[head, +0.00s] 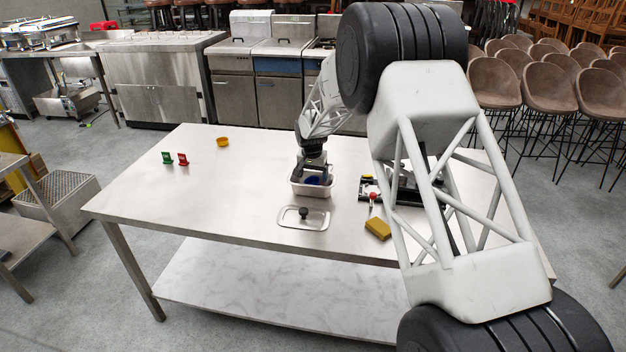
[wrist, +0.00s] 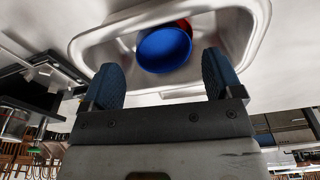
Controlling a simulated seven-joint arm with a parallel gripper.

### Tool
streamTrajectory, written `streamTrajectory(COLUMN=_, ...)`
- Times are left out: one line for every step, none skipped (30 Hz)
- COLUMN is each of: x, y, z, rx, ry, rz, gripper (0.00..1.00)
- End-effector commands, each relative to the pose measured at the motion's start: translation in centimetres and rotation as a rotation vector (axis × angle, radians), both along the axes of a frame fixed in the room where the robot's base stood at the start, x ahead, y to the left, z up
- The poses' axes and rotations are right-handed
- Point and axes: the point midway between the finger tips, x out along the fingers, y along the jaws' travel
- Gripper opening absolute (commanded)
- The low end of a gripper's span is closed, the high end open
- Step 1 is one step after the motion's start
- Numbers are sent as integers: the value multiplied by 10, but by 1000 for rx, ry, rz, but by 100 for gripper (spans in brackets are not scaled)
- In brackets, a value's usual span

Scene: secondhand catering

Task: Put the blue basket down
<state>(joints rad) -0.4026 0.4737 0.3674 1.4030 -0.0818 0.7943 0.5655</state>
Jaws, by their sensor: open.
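The blue basket (wrist: 164,50) is a small round blue thing inside a steel pan (wrist: 90,45), beside a red item (wrist: 184,24) that it partly hides. In the head view the blue basket (head: 313,181) shows low in the pan (head: 311,191), partly hidden by my gripper. My gripper (head: 312,172) points down over the pan. In the wrist view its two fingers (wrist: 160,72) are apart, with nothing held between them and the blue basket just beyond. I cannot tell whether the fingertips are below the pan's rim.
A steel lid (head: 288,220) with a black knob lies in front of the pan. A black rack (head: 370,188), a red-topped item (head: 372,196) and a yellow block (head: 378,228) are to the right. Green (head: 167,157) and red (head: 183,159) pieces and a yellow bowl (head: 222,142) stand left.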

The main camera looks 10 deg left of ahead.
Motion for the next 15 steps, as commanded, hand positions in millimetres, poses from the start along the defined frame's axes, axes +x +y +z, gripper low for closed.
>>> streamTrajectory(x=-1, y=0, z=8, rx=1, ry=-1, rz=0, gripper=85)
streamTrajectory(x=-1, y=0, z=13, rx=1, ry=-2, rz=0, gripper=85)
streamTrajectory(x=-2, y=1, z=20, rx=2, ry=-3, rz=0, gripper=85)
streamTrajectory(x=-2, y=1, z=25, rx=2, ry=-3, rz=0, gripper=85)
streamTrajectory(x=-3, y=1, z=30, rx=2, ry=-3, rz=0, gripper=85)
streamTrajectory(x=-4, y=1, z=37, rx=1, ry=-2, rz=0, gripper=85)
streamTrajectory(x=-5, y=1, z=41, rx=1, ry=-2, rz=0, gripper=85)
streamTrajectory(x=-5, y=1, z=46, rx=1, ry=-2, rz=0, gripper=85)
streamTrajectory(x=-6, y=1, z=53, rx=2, ry=-2, rz=0, gripper=85)
streamTrajectory(x=-7, y=1, z=58, rx=1, ry=-2, rz=0, gripper=85)
streamTrajectory(x=-7, y=1, z=63, rx=1, ry=-2, rz=0, gripper=85)
streamTrajectory(x=-8, y=1, z=68, rx=1, ry=-2, rz=0, gripper=85)
streamTrajectory(x=-8, y=1, z=72, rx=1, ry=-2, rz=0, gripper=85)
streamTrajectory(x=-9, y=1, z=75, rx=1, ry=-2, rz=0, gripper=85)
streamTrajectory(x=-9, y=1, z=80, rx=1, ry=-1, rz=0, gripper=85)
